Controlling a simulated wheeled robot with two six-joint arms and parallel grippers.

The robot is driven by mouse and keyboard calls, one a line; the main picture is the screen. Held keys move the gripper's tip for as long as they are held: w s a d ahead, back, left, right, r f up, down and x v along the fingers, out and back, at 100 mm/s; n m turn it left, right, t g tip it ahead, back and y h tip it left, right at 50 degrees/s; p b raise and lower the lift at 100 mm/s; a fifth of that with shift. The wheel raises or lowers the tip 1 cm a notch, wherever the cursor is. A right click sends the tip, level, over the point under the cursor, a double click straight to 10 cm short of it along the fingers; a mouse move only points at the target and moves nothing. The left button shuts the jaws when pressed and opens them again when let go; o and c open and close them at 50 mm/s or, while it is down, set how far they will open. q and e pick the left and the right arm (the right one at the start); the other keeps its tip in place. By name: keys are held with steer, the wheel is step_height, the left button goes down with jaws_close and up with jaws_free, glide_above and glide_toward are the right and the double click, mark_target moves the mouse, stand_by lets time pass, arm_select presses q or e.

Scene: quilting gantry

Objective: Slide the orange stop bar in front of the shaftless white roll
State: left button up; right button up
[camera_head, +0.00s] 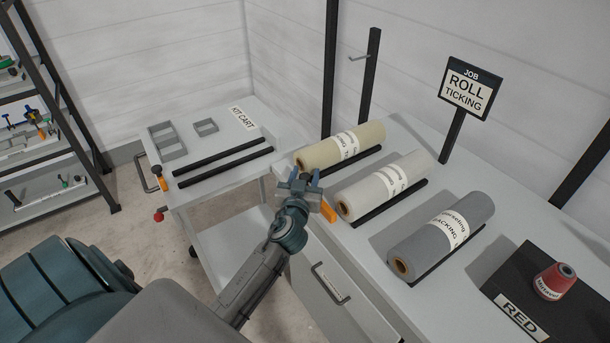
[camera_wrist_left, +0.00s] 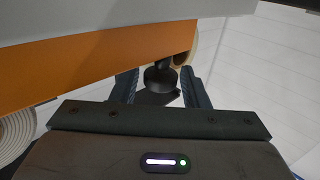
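The orange stop bar (camera_head: 328,212) shows in the head view as a small orange piece at the near end of the white roll (camera_head: 383,186), partly hidden by my gripper. In the left wrist view the orange bar (camera_wrist_left: 95,68) spans the left and middle, with a black knob (camera_wrist_left: 160,76) below it. My left gripper (camera_head: 305,180) is by the near ends of the cream and white rolls. Its two fingers (camera_wrist_left: 160,88) stand open on either side of the knob, with gaps visible. The right gripper is not in view.
A cream roll (camera_head: 340,148) and a grey roll (camera_head: 442,238) lie on either side of the white one. The kit cart (camera_head: 215,182) at left holds two black bars and grey trays. A job sign (camera_head: 468,88) reads "ROLL TICKING".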

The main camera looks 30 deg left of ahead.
arm_select(q)
jaws_close()
steer(key=shift+s+d+f, duration=0.15)
steer(key=shift+d, duration=0.2)
steer(key=d, duration=0.1)
steer(key=s+d+b, duration=0.1)
steer(key=d, duration=0.1)
steer(key=shift+s+d, duration=0.2)
steer(key=shift+a, duration=0.1)
steer(key=shift+o, duration=1.2)
jaws_free()
